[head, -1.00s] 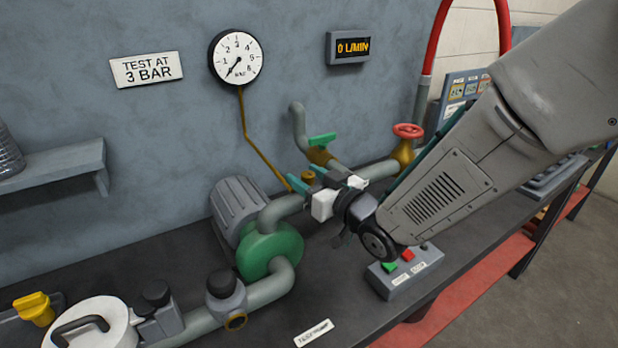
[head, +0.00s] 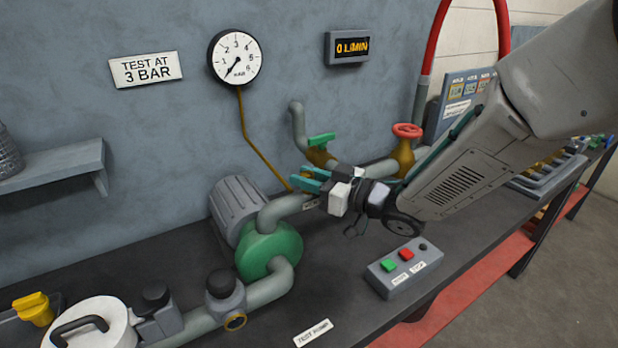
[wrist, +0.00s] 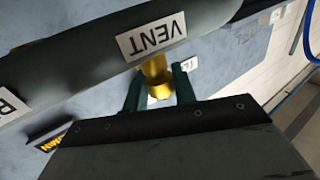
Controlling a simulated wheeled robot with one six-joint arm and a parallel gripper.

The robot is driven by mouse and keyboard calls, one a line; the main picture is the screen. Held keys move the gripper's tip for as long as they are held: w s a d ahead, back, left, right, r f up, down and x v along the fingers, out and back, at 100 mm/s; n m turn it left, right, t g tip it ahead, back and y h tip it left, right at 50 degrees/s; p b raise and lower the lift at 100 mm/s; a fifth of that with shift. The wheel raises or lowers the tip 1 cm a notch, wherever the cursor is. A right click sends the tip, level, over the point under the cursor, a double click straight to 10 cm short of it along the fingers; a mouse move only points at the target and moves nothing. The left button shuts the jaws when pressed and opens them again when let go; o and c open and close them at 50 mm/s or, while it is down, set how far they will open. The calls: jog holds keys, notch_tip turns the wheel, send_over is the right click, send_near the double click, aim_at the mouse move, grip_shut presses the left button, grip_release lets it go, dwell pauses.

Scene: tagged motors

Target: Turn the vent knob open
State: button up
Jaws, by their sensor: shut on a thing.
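The brass vent knob (wrist: 157,80) shows in the wrist view beside a pipe with an upside-down VENT label (wrist: 152,37). The green fingers of my gripper (wrist: 159,86) stand on both sides of the knob, shut on it. In the head view, my gripper (head: 309,180) is at the pipe above the green pump, and its teal fingers hide the knob. The knob's turned angle cannot be told.
The green pump (head: 270,252) and grey motor (head: 238,210) stand left of my gripper. A green-handled valve (head: 320,145) and red handwheel (head: 408,131) are close behind. A button box (head: 404,267) sits in front. The flow display (head: 350,47) reads 0 L/MIN.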

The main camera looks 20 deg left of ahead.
jog(key=n+g, duration=0.2)
jog(key=g, duration=0.1)
jog(key=n+g, duration=0.2)
jog(key=g, duration=0.2)
jog(key=shift+n, duration=0.3)
jog(key=shift+n+g+h, duration=0.8)
jog(key=shift+n+g, duration=0.9)
jog(key=shift+g, duration=0.8)
jog(key=shift+s+g, duration=0.1)
jog(key=shift+g, duration=0.2)
jog(key=shift+a, duration=0.1)
jog(key=o, duration=1)
jog(key=shift+c, duration=0.2)
jog(key=v, duration=0.8)
jog(key=shift+r, duration=0.15)
